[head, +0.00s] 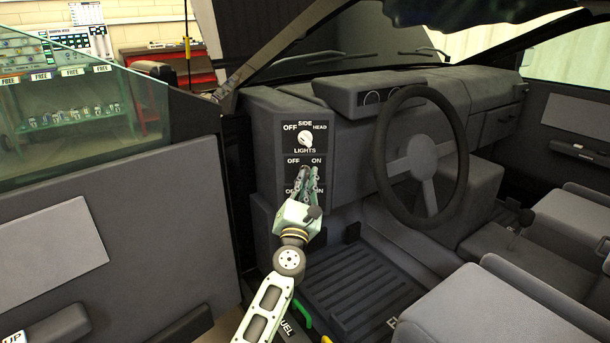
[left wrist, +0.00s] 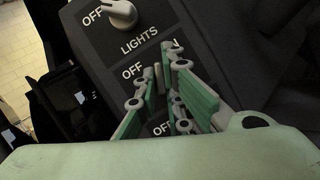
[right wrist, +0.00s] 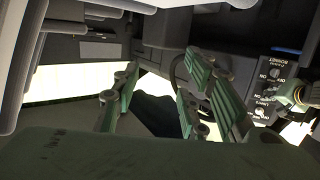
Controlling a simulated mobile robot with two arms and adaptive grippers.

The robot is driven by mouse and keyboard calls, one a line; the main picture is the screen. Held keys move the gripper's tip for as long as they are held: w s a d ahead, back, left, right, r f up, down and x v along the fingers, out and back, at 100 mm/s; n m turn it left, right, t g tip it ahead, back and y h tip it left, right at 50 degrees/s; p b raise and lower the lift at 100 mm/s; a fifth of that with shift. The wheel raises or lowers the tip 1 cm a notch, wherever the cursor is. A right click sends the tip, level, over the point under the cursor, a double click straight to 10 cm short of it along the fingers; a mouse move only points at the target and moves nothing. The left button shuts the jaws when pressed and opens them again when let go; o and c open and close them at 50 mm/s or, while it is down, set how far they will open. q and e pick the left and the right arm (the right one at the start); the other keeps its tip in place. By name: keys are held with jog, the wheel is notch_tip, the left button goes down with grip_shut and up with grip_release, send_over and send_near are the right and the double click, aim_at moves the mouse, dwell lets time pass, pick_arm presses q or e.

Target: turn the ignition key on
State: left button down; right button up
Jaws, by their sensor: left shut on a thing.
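In the head view my left gripper (head: 309,172) reaches the panel (head: 287,139) from below and hides the key and the row's name. In the right wrist view my right gripper (right wrist: 162,60) is open, with nothing between its fingers. The right gripper is not in the head view.
The white lights knob (head: 305,140) is just above the left gripper. Another OFF/ON row lies below, partly covered. The steering wheel (head: 378,150) is to the right, the open door (head: 150,245) to the left. Seats (head: 480,300) fill the lower right.

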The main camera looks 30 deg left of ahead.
pick_arm(q)
jog(key=shift+m+h+p, duration=0.3)
jog(key=shift+m+p, duration=0.2)
jog(key=shift+m, duration=0.3)
pick_arm(e)
jog(key=s+d+f+g+h, duration=0.1)
jog(key=s+f+g, duration=0.2)
jog(key=f, duration=0.3)
jog(key=shift+s+d+f+g, duration=0.15)
jog(key=shift+d+g, duration=0.2)
jog(key=shift+g, duration=0.05)
pick_arm(q)
jog(key=c, duration=1.9)
grip_release()
jog(key=shift+o, duration=0.2)
jog(key=v, duration=1.2)
jog(key=shift+f, duration=0.1)
